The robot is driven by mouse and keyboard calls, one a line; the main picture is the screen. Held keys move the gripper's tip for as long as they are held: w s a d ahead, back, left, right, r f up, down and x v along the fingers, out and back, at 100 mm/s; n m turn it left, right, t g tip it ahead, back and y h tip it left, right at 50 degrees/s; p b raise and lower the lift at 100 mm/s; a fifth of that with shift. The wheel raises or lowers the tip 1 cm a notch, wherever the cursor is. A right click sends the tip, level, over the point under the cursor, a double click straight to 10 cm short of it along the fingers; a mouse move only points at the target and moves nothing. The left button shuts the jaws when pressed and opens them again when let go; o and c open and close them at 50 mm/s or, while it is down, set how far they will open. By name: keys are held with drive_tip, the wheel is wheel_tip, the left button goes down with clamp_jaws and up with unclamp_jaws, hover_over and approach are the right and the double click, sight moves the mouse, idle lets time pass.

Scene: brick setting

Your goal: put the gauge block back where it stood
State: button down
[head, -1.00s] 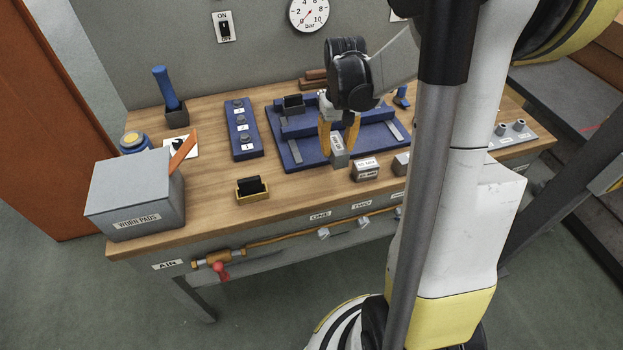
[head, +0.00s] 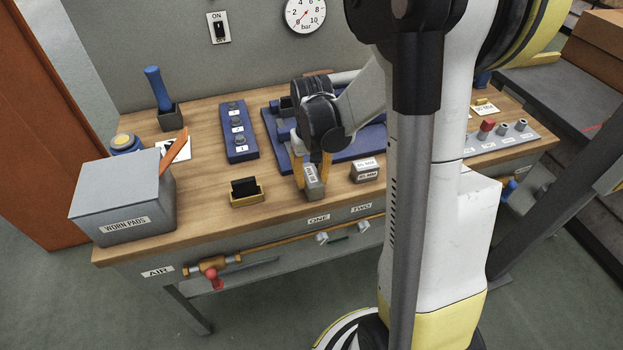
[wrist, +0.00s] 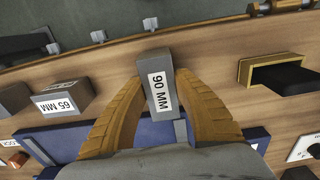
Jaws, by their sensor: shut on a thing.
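My gripper (head: 313,168) is shut on a grey gauge block (head: 314,184). In the wrist view the block (wrist: 157,84) is gripped between the two yellow fingers and its white label reads 90 MM. It is over the front part of the wooden bench, behind the label ONE (head: 318,218). I cannot tell whether its base touches the wood. A second grey block (head: 367,171) stands to its right; in the wrist view this block (wrist: 55,98) is marked 65 MM.
A yellow holder (head: 248,199) with a black pad stands left of my gripper. The blue fixture plate (head: 350,165) lies behind it. The grey WORN PADS box (head: 122,200) is at the bench's left end. The label TWO (head: 362,209) is on the front edge.

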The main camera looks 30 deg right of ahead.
sight(312, 176)
drive_tip(key=shift+f, duration=0.2)
drive_tip(key=c, duration=1.1)
unclamp_jaws()
drive_tip(key=shift+o, duration=0.2)
drive_tip(key=shift+r, duration=0.1)
wheel_tip(312, 176, up, 11)
drive_tip(key=p, duration=0.4)
drive_tip(key=shift+r+p, duration=0.1)
drive_tip(key=shift+p, duration=0.2)
drive_tip(key=s+a+r+n+t, duration=0.3)
drive_tip(key=s+a+r+t, duration=0.4)
drive_tip(key=a, duration=0.6)
drive_tip(key=s+r, duration=0.2)
drive_tip(key=s, duration=0.1)
drive_tip(key=shift+s+a+r, duration=0.15)
drive_tip(key=shift+s+a, duration=0.05)
drive_tip(key=shift+s, duration=0.05)
